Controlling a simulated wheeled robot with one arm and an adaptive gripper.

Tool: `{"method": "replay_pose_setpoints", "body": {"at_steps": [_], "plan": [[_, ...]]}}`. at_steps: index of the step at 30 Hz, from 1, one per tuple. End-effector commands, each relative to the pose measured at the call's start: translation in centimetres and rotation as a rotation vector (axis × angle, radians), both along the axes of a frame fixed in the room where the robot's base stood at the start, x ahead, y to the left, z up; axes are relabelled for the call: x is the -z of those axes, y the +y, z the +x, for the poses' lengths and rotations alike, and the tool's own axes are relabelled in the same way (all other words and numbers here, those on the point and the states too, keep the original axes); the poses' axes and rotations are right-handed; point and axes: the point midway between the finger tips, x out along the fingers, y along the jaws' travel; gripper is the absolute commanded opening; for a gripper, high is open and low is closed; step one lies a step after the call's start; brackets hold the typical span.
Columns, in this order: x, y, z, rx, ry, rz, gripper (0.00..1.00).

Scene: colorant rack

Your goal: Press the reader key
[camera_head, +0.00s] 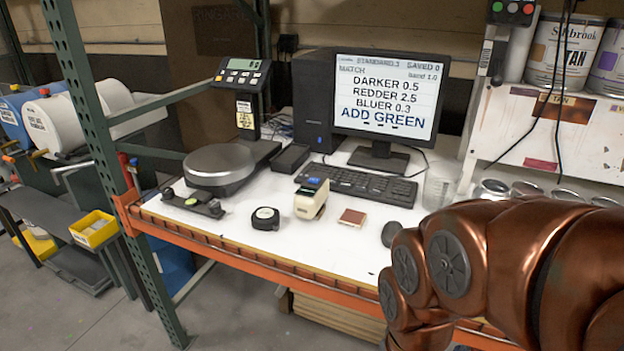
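A small cream hand-held device (310,202), which looks like the reader, stands on the white bench top (345,255) near its front edge. It has a dark blue part on top. Its key is too small to make out. A reddish-brown tile with a pale border (352,218) lies just right of it, apart from it. The monitor (388,97) behind reads "DARKER 0.5, REDDER 2.5, BLUER 0.3, ADD GREEN", with "SAVED 0" at the top. My copper-coloured arm fills the lower right and hides the bench's right front part. My gripper is not in view.
A black tape measure (265,218) sits left of the device, a dark mouse (391,234) to the right. A keyboard (357,185) lies behind, a scale (219,165) at left, a glass beaker (438,190) at right. An orange beam (260,262) edges the bench.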

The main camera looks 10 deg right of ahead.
Motion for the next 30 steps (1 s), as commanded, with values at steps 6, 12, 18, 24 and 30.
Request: {"method": "replay_pose_setpoints", "body": {"at_steps": [6,12,18,24,30], "plan": [[0.0,0.0,0.0,0.0,0.0,0.0,0.57],[0.0,0.0,0.0,0.0,0.0,0.0,0.36],[0.0,0.0,0.0,0.0,0.0,0.0,0.15],[0.0,0.0,0.0,0.0,0.0,0.0,0.0],[0.0,0.0,0.0,0.0,0.0,0.0,0.0]]}}
